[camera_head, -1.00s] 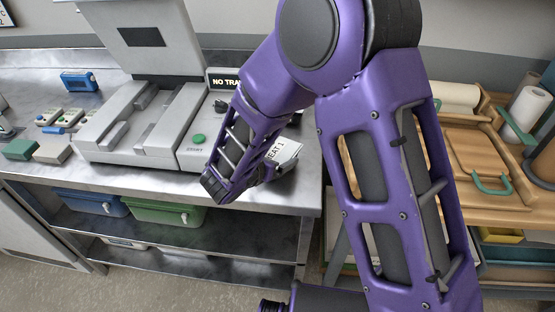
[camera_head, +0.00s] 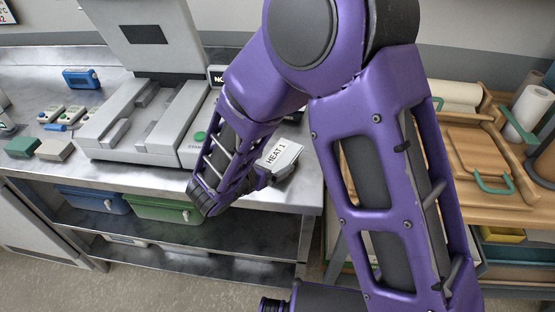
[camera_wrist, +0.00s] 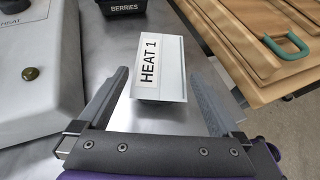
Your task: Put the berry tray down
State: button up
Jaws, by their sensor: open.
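A dark tray labelled BERRIES (camera_wrist: 126,5) stands on the steel counter at the top edge of the wrist view, partly cut off. In the head view I cannot make it out; my arm covers that area. My gripper (camera_wrist: 158,80) is open, its two fingers spread apart. A light grey block labelled HEAT 1 (camera_wrist: 160,80) sits on the counter ahead of my gripper, roughly between the finger lines, with visible gaps on both sides. In the head view the HEAT 1 block (camera_head: 282,160) is beside my gripper, near the counter's front right corner.
A grey machine with a green button (camera_head: 199,136) stands left of my gripper. A wooden board with a green handle (camera_head: 492,184) lies on the bench at right. Blue and green bins (camera_head: 165,209) sit on the shelf below. The steel counter (camera_head: 250,197) ends close by.

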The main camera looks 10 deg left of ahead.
jog(key=v, duration=0.7)
jog(key=shift+s+r, duration=0.1)
jog(key=shift+s, duration=0.2)
